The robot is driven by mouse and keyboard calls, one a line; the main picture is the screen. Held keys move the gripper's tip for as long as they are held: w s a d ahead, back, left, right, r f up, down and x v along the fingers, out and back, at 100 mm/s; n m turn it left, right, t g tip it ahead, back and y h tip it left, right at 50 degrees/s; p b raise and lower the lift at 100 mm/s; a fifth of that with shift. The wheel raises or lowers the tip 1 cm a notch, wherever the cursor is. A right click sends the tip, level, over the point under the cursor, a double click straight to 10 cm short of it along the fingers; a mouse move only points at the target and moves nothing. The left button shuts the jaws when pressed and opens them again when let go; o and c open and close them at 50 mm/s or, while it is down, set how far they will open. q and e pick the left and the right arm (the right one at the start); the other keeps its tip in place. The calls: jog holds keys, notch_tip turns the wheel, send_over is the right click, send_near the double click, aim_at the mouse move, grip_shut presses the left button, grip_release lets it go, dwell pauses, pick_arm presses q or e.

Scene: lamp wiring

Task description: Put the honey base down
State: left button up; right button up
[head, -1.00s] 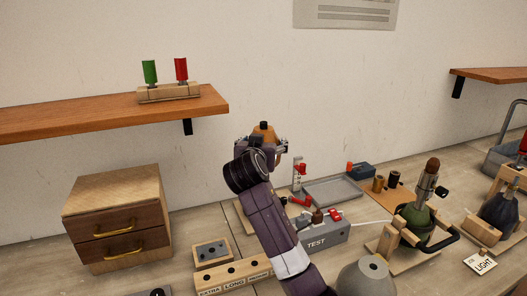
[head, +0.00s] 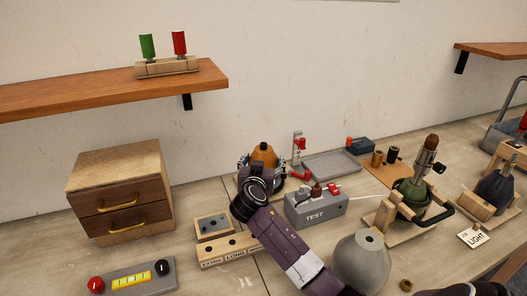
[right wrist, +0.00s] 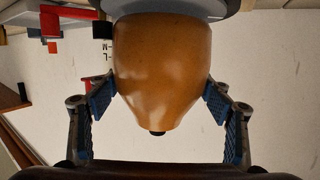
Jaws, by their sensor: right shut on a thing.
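The honey base (head: 264,153) is an orange-brown rounded body with a small black cap on top. My right gripper (head: 261,168) is shut on it, with one finger on each side. In the right wrist view the honey base (right wrist: 163,65) sits between the blue finger pads of the right gripper (right wrist: 161,98), with a grey disc at its wide end. It is over a light wooden stand (head: 231,187), mostly hidden behind my arm. I cannot tell whether it touches the stand. My left gripper is not in view.
A grey TEST box (head: 315,211) stands just right of my arm, with a grey tray (head: 332,166) behind. A wooden block with holes (head: 212,225) is to the left, and a drawer box (head: 120,190) farther left. A green base (head: 411,197) stands in a wooden holder at right.

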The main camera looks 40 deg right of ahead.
jog(key=shift+d+f, duration=0.1)
jog(key=shift+f, duration=0.05)
jog(key=o, duration=1.7)
jog(key=shift+f, duration=0.35)
jog(key=o, duration=0.4)
jog(key=shift+s+r, duration=0.1)
jog(key=shift+c, duration=0.2)
jog(key=p+v, duration=0.3)
jog(key=v, duration=0.9)
